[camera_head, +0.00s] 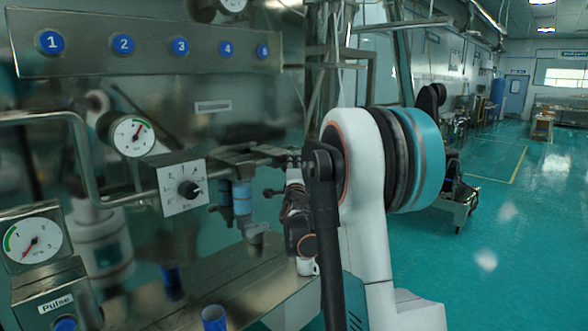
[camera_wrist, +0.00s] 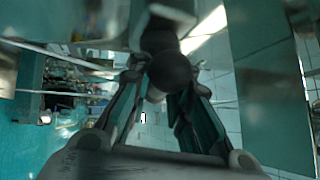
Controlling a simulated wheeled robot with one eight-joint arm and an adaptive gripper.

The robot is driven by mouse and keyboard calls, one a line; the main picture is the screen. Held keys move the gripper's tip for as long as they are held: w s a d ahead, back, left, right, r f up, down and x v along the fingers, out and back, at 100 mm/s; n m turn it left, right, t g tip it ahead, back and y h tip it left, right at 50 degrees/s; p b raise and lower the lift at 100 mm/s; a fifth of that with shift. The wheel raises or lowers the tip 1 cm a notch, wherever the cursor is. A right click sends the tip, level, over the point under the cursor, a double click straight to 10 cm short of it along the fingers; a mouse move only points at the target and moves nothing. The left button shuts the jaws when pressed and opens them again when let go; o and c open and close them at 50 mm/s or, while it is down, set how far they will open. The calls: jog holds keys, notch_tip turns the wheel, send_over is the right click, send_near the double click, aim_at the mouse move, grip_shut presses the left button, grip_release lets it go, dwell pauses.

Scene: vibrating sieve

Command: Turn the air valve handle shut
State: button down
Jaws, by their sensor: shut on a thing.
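The air valve handle shows in the wrist view as a dark bar with a round black knob (camera_wrist: 170,72) between my fingertips. In the head view the valve (camera_head: 245,155) sits on the machine's front, right of the small dial box. The handle's end there is mostly hidden by my gripper. My gripper (camera_head: 293,182) is at the valve's right side, and its two fingers also show in the wrist view (camera_wrist: 162,82), closing in on the knob from both sides. Whether the handle is at its open or shut position cannot be told.
A pipe rail (camera_head: 50,117) runs at the left. Blue cylinders (camera_head: 241,197) hang just below the valve. Open green floor (camera_head: 520,220) lies to the right.

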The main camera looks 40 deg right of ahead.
jog(key=n+t+b, duration=0.1)
jog(key=n, duration=0.1)
jog(key=n+t+b, duration=0.2)
jog(key=shift+f, duration=0.35)
jog(key=n+t+y+b, duration=0.1)
jog(key=n+t+y, duration=0.1)
jog(key=n, duration=0.1)
jog(key=n+t+y+b, duration=0.1)
jog(key=n+t, duration=0.1)
jog(key=n, duration=0.1)
jog(key=shift+r+y+b, duration=0.1)
jog(key=shift+y+b, duration=0.2)
jog(key=shift+y, duration=0.1)
jog(key=n+t+y, duration=0.1)
jog(key=n+y, duration=0.1)
jog(key=n, duration=0.1)
jog(key=n+t+y, duration=0.1)
jog(key=n+y, duration=0.2)
jog(key=n+t+y+b, duration=0.1)
jog(key=n+y, duration=0.2)
jog(key=shift+d+r+n+t, duration=0.1)
jog(key=shift+n+t, duration=0.2)
jog(key=shift+n, duration=0.1)
jog(key=shift+n+g+y, duration=0.5)
jog(key=shift+n+y, duration=4.2)
jog(key=shift+r, duration=0.1)
jog(key=c, duration=1.5)
grip_release()
jog(key=shift+o, duration=0.2)
jog(key=v, duration=1.2)
